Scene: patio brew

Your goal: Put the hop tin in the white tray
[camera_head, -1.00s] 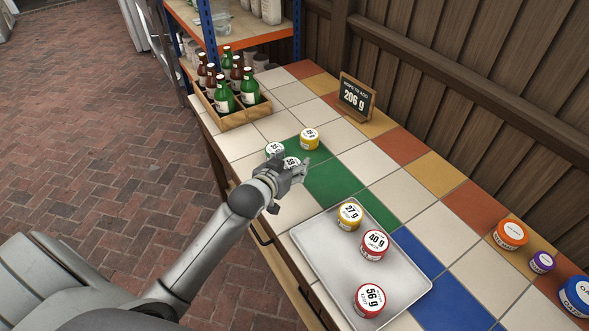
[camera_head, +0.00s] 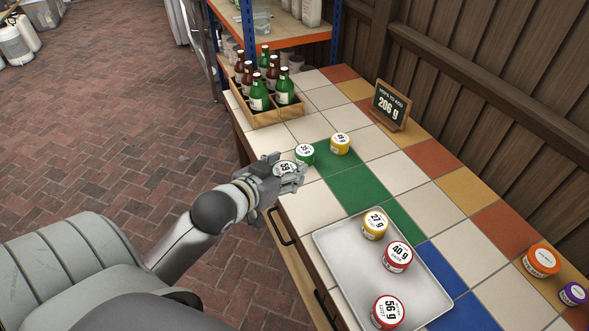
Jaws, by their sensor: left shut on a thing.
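My left gripper (camera_head: 290,175) is shut on a hop tin (camera_head: 285,167) with a white lid that seems to read 59 g. The fingers hide most of its side. It is near the table's left edge; I cannot tell whether it is clear of the tiles. A green tin (camera_head: 305,154) and a yellow tin (camera_head: 340,144) stand just beyond it on the tiles. The white tray (camera_head: 345,262) lies nearer on the table. In it stand a yellow 27 g tin (camera_head: 375,226), a red 40 g tin (camera_head: 397,257) and a red 56 g tin (camera_head: 388,312). My right gripper is out of view.
A wooden crate of bottles (camera_head: 268,115) stands at the table's far left end, below a shelf rack (camera_head: 285,38). A chalkboard sign (camera_head: 391,104) reads 206 g at the back. Orange (camera_head: 541,261) and purple (camera_head: 573,293) tubs stand at right. The tray's left side is bare.

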